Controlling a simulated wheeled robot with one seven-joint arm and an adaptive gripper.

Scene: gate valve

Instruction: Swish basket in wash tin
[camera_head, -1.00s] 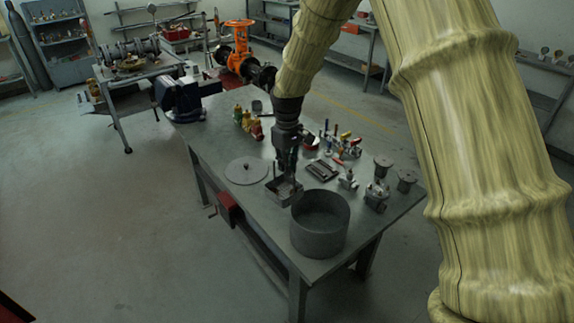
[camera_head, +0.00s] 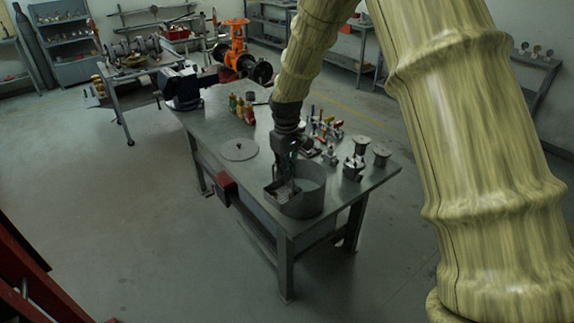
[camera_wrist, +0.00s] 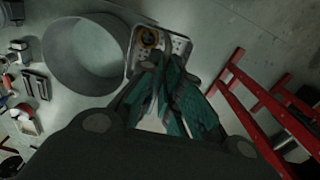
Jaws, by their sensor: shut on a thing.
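The wash tin (camera_head: 312,205) is a round grey open tin near the front edge of the workbench. It also shows in the wrist view (camera_wrist: 58,72). The small metal basket (camera_head: 272,196) overlaps the tin's left side in the head view. In the wrist view the perforated basket (camera_wrist: 183,46) lies beside the tin's right rim, with a brass-coloured ring (camera_wrist: 149,38) in it. My gripper (camera_head: 287,178) is shut on the basket's upright part; its teal fingers (camera_wrist: 163,68) show in the wrist view. Clearance between basket and rim cannot be told.
A flat round lid (camera_head: 239,150) lies on the bench (camera_head: 215,130) left of the tin. Valve fittings (camera_head: 354,165), bottles (camera_head: 241,108) and small tools stand behind and to the right. A red frame (camera_head: 30,275) stands at the lower left; it also shows in the wrist view (camera_wrist: 262,95).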

